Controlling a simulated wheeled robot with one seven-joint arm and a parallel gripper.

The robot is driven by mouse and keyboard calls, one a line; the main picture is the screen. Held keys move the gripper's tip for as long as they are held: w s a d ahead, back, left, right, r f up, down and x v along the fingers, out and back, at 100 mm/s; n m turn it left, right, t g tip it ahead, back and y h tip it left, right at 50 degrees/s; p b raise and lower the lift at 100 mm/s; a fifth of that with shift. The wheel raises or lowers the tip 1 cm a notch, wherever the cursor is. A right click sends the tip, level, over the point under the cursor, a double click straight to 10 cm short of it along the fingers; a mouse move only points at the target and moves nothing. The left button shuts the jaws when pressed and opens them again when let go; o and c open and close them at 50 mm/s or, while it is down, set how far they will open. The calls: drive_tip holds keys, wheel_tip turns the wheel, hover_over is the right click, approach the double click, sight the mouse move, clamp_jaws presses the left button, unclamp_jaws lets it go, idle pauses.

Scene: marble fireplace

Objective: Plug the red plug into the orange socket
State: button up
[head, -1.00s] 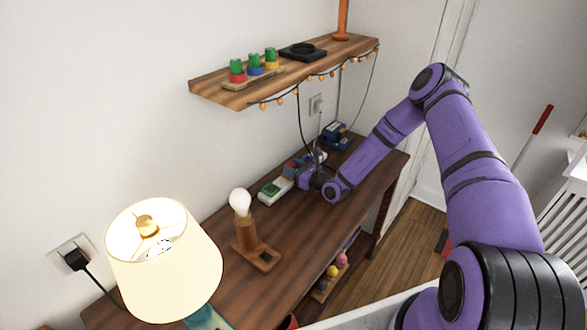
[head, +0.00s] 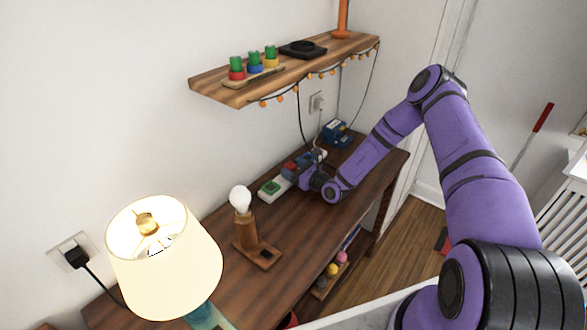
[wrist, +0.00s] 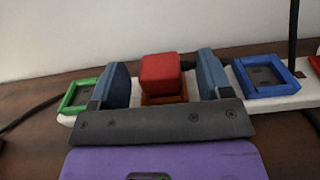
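The red plug (wrist: 160,72) is in the middle of the wrist view, at the orange socket (wrist: 165,99) of a white power strip. The plug's lower end meets the socket's rim; how deep it sits is hidden. My gripper (wrist: 164,76) has one blue finger on each side of the plug, with a narrow gap showing on both sides, so it is open around the plug. In the head view my gripper (head: 297,168) is low over the strip (head: 275,192), and the red plug (head: 289,167) shows in part beside it.
The strip also has a green socket (wrist: 82,95) at left and a blue socket (wrist: 264,75) at right. A bulb on a wooden stand (head: 241,215) and a lit lamp (head: 165,265) share the wooden table (head: 222,262). A shelf (head: 235,92) hangs above.

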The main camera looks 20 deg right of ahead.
drive_tip(key=v, duration=1)
drive_tip(key=shift+s+d, duration=0.25)
drive_tip(key=shift+s, duration=0.1)
drive_tip(key=shift+r, duration=0.1)
